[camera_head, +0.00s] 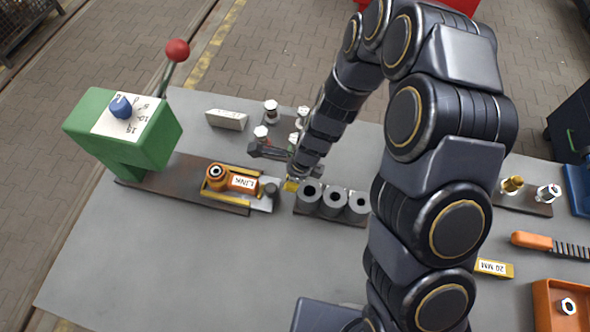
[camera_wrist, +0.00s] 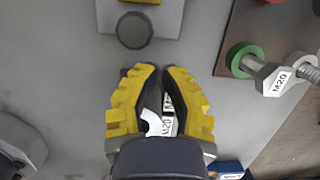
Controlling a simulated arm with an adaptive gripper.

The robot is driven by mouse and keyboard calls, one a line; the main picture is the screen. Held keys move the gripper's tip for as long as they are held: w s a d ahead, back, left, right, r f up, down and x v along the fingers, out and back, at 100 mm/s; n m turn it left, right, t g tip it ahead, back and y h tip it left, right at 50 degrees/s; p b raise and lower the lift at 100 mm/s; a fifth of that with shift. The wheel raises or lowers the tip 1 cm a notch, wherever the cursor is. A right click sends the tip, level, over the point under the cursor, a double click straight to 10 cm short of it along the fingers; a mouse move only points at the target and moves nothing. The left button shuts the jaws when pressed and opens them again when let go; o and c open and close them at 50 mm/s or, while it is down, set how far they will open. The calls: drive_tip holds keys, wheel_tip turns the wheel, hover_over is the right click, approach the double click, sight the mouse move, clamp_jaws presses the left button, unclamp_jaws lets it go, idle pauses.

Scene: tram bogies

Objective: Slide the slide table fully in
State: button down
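The slide table (camera_head: 262,203) sits on a brown rail (camera_head: 187,178) that runs under the green press (camera_head: 135,137). It carries an orange link part (camera_head: 217,178) labelled LINK and has yellow edges. A round grey knob (camera_head: 271,188) stands at its right end; the knob also shows at the top of the wrist view (camera_wrist: 134,30). My gripper (camera_head: 290,186) is just right of the knob and apart from it. In the wrist view my gripper (camera_wrist: 160,70) has its yellow fingertips almost together. White M20 labels show in the gap behind the tips; what carries them is unclear.
Grey cylinders (camera_head: 333,202) stand on a plate close right of my gripper. Bolts (camera_head: 271,111) stand behind it, and a grey block (camera_head: 226,119) lies behind the rail. A red-knobbed lever (camera_head: 177,51) rises from the press. The table's front left is clear.

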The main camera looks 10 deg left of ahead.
sight(228, 170)
drive_tip(key=shift+x, duration=1.6)
drive_tip(key=shift+a, duration=0.15)
drive_tip(key=a, duration=1.4)
drive_tip(key=shift+a, duration=0.1)
drive_tip(key=shift+r, duration=0.1)
drive_tip(key=shift+w+r, duration=0.1)
drive_tip(key=shift+r, duration=0.25)
drive_tip(key=v, duration=0.9)
drive_tip(key=shift+d, duration=0.25)
